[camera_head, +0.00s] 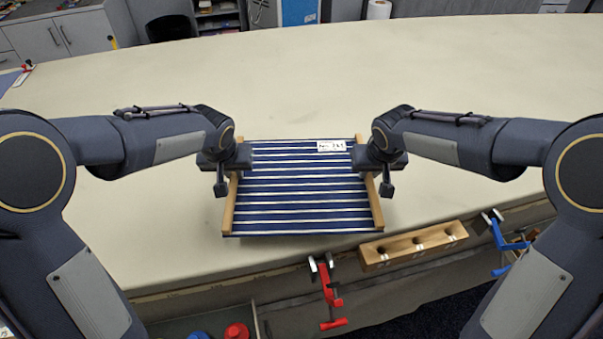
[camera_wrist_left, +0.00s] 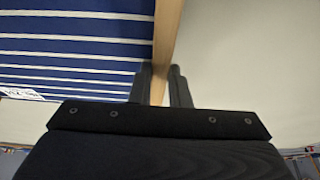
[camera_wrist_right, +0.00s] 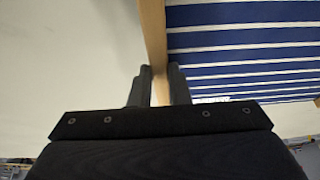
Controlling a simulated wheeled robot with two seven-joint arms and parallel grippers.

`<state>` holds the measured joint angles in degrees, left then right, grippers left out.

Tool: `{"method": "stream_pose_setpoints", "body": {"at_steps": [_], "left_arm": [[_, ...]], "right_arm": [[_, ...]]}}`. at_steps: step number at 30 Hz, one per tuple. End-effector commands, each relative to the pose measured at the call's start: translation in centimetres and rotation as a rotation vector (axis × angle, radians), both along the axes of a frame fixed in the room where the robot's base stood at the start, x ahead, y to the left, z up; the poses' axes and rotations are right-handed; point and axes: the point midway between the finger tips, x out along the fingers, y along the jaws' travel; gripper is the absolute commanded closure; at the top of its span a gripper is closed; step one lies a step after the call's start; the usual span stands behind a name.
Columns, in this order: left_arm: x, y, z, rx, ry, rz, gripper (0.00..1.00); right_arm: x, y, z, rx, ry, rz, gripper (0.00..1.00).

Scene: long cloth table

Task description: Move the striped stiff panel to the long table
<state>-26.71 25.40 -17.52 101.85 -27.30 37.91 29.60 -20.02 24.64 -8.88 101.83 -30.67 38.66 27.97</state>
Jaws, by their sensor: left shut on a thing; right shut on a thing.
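The striped panel (camera_head: 300,190) is dark blue with white stripes, has wooden rails on its left and right edges and a white label near its far edge. It is over the near edge of the long cream table (camera_head: 330,80); I cannot tell whether it touches the table. My left gripper (camera_head: 221,188) is shut on the panel's left rail, and the rail shows between the fingers in the left wrist view (camera_wrist_left: 160,85). My right gripper (camera_head: 386,188) is shut on the right rail, which also shows between the fingers in the right wrist view (camera_wrist_right: 158,85).
A wooden block with holes (camera_head: 413,246) sits at the table's near edge, right of the panel. A red clamp (camera_head: 328,290) and a blue clamp (camera_head: 503,240) are on that edge. A dark round object (camera_head: 171,27) stands at the far left. The table's middle is clear.

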Motion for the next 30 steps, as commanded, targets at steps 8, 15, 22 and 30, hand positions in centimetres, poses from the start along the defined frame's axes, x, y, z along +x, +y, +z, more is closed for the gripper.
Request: {"method": "stream_pose_setpoints", "body": {"at_steps": [8,15,22,30], "left_arm": [[0.0,0.1,0.1,0.001,0.0,0.001,1.0],[0.0,0.1,-0.3,0.001,0.0,0.001,1.0],[0.0,0.1,-1.5,0.001,0.0,0.001,1.0],[0.0,0.1,-3.6,0.001,-0.001,0.001,1.0]], "right_arm": [[0.0,-0.1,0.1,-0.001,-0.001,-0.001,1.0],[0.0,-0.1,-0.3,-0.001,-0.001,-0.001,1.0],[0.0,-0.1,-1.5,-0.001,0.0,-0.001,1.0],[0.0,-0.1,-3.6,-0.001,-0.001,-0.001,1.0]]}}
